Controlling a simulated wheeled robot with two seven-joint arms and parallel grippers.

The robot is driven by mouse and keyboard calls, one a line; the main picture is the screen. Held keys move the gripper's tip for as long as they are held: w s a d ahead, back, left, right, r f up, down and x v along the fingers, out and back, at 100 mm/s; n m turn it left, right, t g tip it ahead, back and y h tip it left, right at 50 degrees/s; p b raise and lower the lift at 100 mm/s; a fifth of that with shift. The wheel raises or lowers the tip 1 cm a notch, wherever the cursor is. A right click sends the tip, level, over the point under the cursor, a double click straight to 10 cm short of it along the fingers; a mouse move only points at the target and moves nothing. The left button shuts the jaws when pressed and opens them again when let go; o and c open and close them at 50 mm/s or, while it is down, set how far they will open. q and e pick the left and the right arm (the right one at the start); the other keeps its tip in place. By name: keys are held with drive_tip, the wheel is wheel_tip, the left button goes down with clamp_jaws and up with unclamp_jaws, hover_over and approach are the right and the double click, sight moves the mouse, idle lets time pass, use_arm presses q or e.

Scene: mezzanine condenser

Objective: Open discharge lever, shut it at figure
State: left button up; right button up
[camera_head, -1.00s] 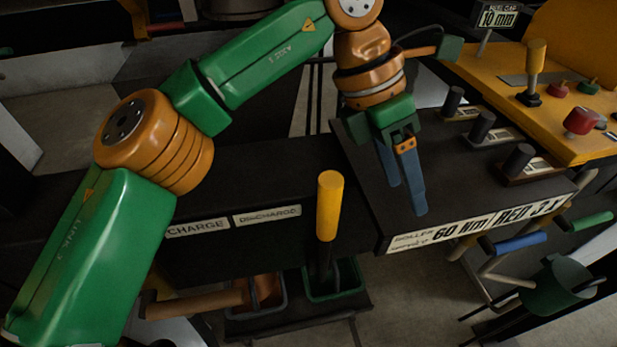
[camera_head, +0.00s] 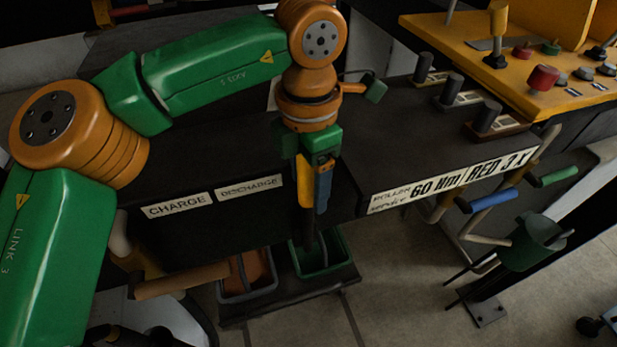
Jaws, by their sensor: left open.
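The discharge lever (camera_head: 305,186) has a yellow grip on a dark stem. My left gripper (camera_head: 314,187) points down over the lever and is open. One blue finger lies just right of the yellow grip in the picture; the other finger is mostly hidden. I cannot tell whether a finger touches the grip. My right gripper is not in view.
A CHARGE label (camera_head: 178,205) is left of DISCHARGE. Several dark knobs (camera_head: 452,90) stand on the bench right of my gripper. A yellow control panel (camera_head: 540,70) is at the upper right.

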use_arm(q)
drive_tip(key=shift+w, duration=0.1)
clamp_jaws()
drive_tip(key=shift+f, duration=0.1)
idle(1.1)
